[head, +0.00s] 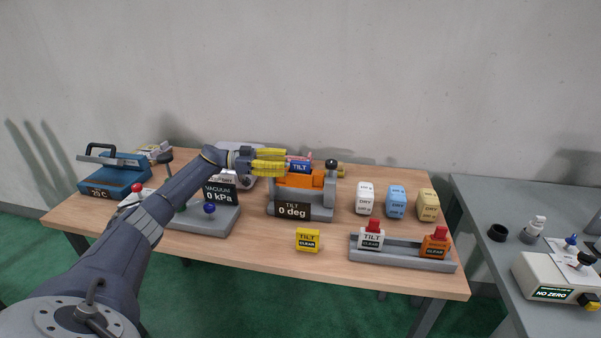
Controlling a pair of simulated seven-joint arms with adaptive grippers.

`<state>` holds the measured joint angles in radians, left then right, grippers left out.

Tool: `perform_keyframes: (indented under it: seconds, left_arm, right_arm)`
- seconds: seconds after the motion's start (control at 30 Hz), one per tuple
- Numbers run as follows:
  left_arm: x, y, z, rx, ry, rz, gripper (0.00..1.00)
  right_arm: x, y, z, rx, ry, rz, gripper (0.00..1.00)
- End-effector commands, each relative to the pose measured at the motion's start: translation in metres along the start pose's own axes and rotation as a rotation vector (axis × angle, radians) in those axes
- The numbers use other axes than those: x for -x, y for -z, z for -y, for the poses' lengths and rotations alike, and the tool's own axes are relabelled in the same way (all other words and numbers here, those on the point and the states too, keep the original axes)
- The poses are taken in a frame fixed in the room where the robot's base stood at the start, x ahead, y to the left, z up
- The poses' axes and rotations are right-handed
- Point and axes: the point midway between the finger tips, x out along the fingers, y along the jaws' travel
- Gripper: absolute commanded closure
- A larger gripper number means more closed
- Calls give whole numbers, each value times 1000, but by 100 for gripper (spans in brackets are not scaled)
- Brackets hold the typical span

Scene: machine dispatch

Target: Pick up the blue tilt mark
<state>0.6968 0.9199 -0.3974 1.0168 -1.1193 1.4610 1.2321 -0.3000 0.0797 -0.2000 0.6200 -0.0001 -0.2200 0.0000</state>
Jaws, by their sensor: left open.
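The blue tilt mark (300,167) sits at the top of the orange tilt device (302,181), with its "TILT" label facing me. My left gripper (286,161) has yellow fingers and is open, pointing right. Its fingertips are right at the left side of the blue mark; I cannot tell whether they touch it. The fingers hide part of the device's left top. A display (290,210) on the device's front reads "TILT 0 deg". My right gripper is not in view.
A yellow tilt mark (307,240) stands on the front of the table. A grey rack (405,256) holds a white mark (371,236) and an orange mark (434,243). Several dry blocks (396,201) stand at right. The vacuum unit (206,221) is left of the tilt device.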

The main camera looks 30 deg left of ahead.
Motion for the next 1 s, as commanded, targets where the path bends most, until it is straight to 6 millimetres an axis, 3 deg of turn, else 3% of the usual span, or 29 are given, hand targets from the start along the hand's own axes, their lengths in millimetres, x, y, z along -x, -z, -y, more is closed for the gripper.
perform_keyframes:
  seconds: [0.43,0.77,1.0]
  left_arm:
    - [-53,1,0,-2,0,-3,49]
    - [-59,1,0,-3,2,-1,48]
    - [-59,1,0,-2,2,-1,76]
  right_arm:
    - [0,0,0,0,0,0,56]
    - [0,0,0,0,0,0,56]
    - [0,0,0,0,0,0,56]
